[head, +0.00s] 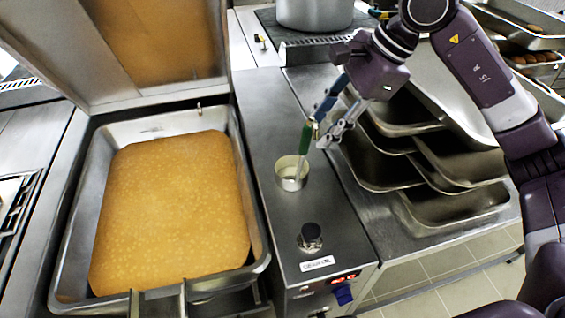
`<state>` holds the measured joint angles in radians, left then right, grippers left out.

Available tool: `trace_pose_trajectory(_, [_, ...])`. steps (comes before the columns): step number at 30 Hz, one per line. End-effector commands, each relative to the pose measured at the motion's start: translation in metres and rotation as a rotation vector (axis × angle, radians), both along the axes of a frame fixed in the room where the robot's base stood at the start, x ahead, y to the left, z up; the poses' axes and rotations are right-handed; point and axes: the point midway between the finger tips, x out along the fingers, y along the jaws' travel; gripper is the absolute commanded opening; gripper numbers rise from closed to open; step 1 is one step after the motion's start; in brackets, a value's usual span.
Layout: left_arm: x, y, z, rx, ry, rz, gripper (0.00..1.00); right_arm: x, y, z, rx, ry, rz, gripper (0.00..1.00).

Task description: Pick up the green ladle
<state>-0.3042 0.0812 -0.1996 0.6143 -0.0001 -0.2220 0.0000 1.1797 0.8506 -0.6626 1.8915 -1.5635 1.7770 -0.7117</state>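The green ladle's handle (306,138) stands up, slightly tilted, from a small round metal container (291,174) on the steel counter. Its pale lower shaft goes down into the container, and its bowl is hidden inside. My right gripper (323,130) reaches in from the upper right, with its fingertips at the upper part of the green handle. A blue strip (327,101) shows beside the grey fingers; I cannot tell whether it is part of the gripper. I cannot tell whether the fingers are closed on the handle. My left gripper is not in view.
A large tilting pan (258,268) with golden contents is at left, its lid (60,45) raised. A black knob (310,237) stands on the counter in front of the container. Stacked steel pans (455,205) lie at right. A stockpot (314,12) is at the back.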

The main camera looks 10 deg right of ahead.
Motion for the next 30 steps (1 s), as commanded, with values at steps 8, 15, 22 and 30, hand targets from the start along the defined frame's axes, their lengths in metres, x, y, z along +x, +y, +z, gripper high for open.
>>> trace_pose_trajectory(8, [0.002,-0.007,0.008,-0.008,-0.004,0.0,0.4,0.004,0.013,-0.023,0.001,0.005,0.002,0.33])
trace_pose_trajectory(15, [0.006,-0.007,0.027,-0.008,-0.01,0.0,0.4,0.008,0.031,-0.05,0.003,0.007,0.003,0.33])
trace_pose_trajectory(22, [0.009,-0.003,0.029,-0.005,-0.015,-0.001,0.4,0.012,0.036,-0.068,0.002,0.001,0.001,0.33])
trace_pose_trajectory(30, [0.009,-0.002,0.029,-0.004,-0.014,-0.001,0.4,0.013,0.036,-0.068,0.002,0.001,0.0,0.23])
